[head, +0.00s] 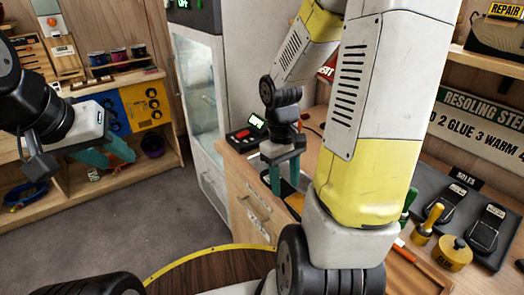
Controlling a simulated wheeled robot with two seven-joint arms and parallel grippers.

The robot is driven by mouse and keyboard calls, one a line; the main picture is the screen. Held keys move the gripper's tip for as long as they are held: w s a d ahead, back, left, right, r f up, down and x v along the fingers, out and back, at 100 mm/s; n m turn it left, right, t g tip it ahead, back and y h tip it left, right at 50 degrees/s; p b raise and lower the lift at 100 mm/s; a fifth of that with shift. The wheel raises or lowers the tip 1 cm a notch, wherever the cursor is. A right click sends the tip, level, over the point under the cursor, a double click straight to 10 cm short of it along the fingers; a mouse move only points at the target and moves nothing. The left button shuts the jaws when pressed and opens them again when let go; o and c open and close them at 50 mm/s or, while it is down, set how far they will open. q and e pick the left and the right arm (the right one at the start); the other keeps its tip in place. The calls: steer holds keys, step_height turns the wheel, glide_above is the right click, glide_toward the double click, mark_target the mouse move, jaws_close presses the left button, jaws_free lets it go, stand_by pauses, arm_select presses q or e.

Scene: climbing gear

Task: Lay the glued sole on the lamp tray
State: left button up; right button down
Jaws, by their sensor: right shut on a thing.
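My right gripper (285,187) points down at the left part of the wooden bench, behind my own arm. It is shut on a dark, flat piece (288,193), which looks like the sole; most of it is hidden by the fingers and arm. An orange-yellow patch shows just beside it, and I cannot tell what it belongs to. My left gripper (119,160) hangs over the floor in front of the left shelf, its teal fingers apart and empty. I cannot make out the lamp tray; my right arm covers much of the bench.
A black box with a red part and a lit display (245,133) stands on the bench's far left corner. Two black soles (488,228) lie on a dark mat at the right, near brass-coloured tools (455,254). A glass-door cabinet (200,100) stands behind. Grey floor (120,225) is clear.

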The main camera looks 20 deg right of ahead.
steer(key=w+d, duration=0.1)
steer(key=w, duration=0.4)
steer(key=w+d+f, duration=0.1)
steer(key=w, duration=0.4)
steer(key=w+d, duration=0.2)
steer(key=w, duration=0.3)
steer(key=shift+f, duration=0.25)
steer(key=shift+w+f, duration=0.15)
steer(key=shift+f, duration=1.6)
steer(key=shift+f, duration=0.1)
steer(key=c, duration=0.7)
jaws_free()
